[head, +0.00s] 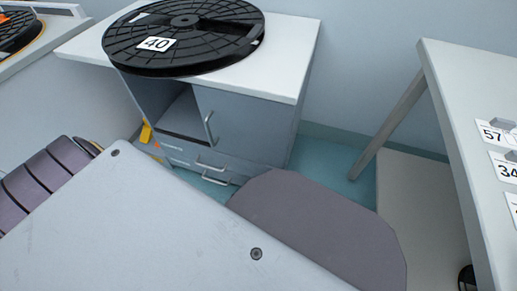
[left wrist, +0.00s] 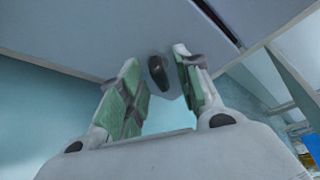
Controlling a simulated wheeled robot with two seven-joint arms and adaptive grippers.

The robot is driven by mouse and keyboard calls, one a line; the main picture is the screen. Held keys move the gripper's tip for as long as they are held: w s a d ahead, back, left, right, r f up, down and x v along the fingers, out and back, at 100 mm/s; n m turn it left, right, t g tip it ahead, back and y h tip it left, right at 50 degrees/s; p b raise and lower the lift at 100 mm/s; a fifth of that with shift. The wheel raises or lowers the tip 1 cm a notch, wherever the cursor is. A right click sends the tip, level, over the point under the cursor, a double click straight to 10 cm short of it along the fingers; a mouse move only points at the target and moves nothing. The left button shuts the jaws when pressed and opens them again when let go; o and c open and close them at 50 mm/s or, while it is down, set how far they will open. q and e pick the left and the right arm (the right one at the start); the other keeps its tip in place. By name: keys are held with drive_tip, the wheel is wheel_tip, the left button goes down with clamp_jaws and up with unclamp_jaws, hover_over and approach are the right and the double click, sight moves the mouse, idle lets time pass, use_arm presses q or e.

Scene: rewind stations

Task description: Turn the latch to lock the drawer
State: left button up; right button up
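A dark elongated knob, which looks like the latch (left wrist: 158,73), sits on a grey panel (left wrist: 90,25) in the left wrist view. My left gripper (left wrist: 158,88) is open, with its green-padded fingers on either side of the knob. A gap shows on both sides; how far the knob is beyond the fingertips is unclear. In the head view a grey cabinet (head: 245,125) has drawers (head: 190,160) low down with silver bar handles. The latch cannot be made out there, and my own body hides part of the cabinet's lower front. My right gripper is not in view.
A black reel (head: 215,30) marked 40 lies on the white cabinet top (head: 290,50). A yellow object (head: 146,132) is at the cabinet's left side. A white table (head: 465,90) with number cards stands at right. Teal floor (head: 325,160) shows between them.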

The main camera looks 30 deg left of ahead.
use_arm(q)
clamp_jaws()
idle(0.3)
drive_tip(key=shift+w+a+n, duration=0.1)
drive_tip(key=shift+w+n, duration=0.1)
drive_tip(key=shift+n, duration=0.3)
drive_tip(key=shift+n+t+h, duration=0.3)
drive_tip(key=shift+n, duration=0.2)
drive_tip(key=shift+n+t, duration=0.3)
drive_tip(key=shift+n, duration=0.4)
drive_tip(key=shift+a+n+t+h, duration=0.1)
drive_tip(key=shift+n+t+h, duration=0.4)
drive_tip(key=shift+n, duration=1)
idle(0.9)
